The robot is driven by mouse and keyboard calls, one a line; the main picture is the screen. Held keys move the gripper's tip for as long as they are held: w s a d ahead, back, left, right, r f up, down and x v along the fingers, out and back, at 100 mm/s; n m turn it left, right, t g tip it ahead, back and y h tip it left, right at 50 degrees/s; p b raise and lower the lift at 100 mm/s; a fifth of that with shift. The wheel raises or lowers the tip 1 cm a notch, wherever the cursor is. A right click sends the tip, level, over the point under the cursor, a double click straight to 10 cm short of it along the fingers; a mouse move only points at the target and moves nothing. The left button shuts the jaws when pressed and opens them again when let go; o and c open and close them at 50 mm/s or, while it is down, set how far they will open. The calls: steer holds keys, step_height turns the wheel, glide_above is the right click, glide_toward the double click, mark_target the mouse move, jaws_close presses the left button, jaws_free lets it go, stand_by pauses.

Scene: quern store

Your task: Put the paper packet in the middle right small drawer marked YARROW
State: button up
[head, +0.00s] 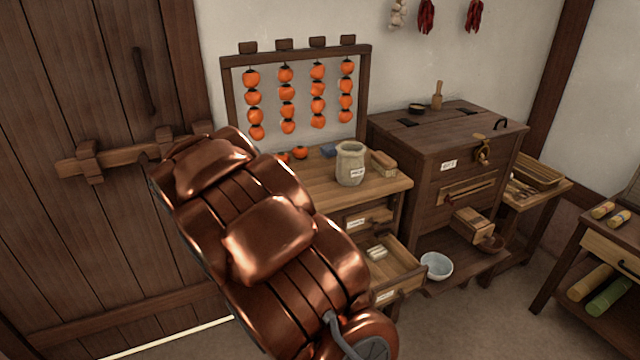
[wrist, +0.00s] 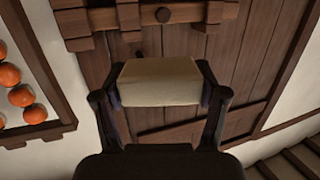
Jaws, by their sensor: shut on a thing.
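My gripper (wrist: 160,92) is shut on a tan paper packet (wrist: 158,82), which spans both fingers in the wrist view, held up before the plank door. In the head view my copper-coloured arm hides gripper and packet. The wooden cabinet (head: 393,187) stands behind my arm, its left part hidden. On its right side a small drawer (head: 408,276) is pulled out, with a pale packet-like thing (head: 377,251) inside. A shut drawer (head: 368,219) sits above it. Both carry small labels too small to read, so I cannot tell which is YARROW.
A dark wooden chest (head: 445,150) stands close on the right. A pale bowl (head: 436,266) sits beside the open drawer. Floor shows at lower right.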

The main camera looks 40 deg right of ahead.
steer(key=s+d+f+m+h+b, duration=0.1)
steer(key=s+d+f, duration=0.4)
steer(key=d, duration=0.3)
steer(key=s+d+f+h+b, duration=0.1)
steer(key=s+d+f, duration=0.4)
steer(key=d, duration=0.3)
steer(key=s+d+r+m+g+h+b, duration=0.15)
steer(key=s+d+b, duration=0.35)
steer(key=s+d, duration=1.05)
steer(key=p, duration=0.6)
glide_above(323, 190)
steer(key=shift+s+a+f+m+t+h, duration=0.25)
steer(key=shift+s+a+f+t+h, duration=0.15)
steer(key=shift+f, duration=0.25)
steer(key=shift+w+d+f, duration=0.2)
steer(key=shift+w+d, duration=0.1)
steer(key=shift+f+p, duration=0.5)
steer(key=shift+f, duration=1.15)
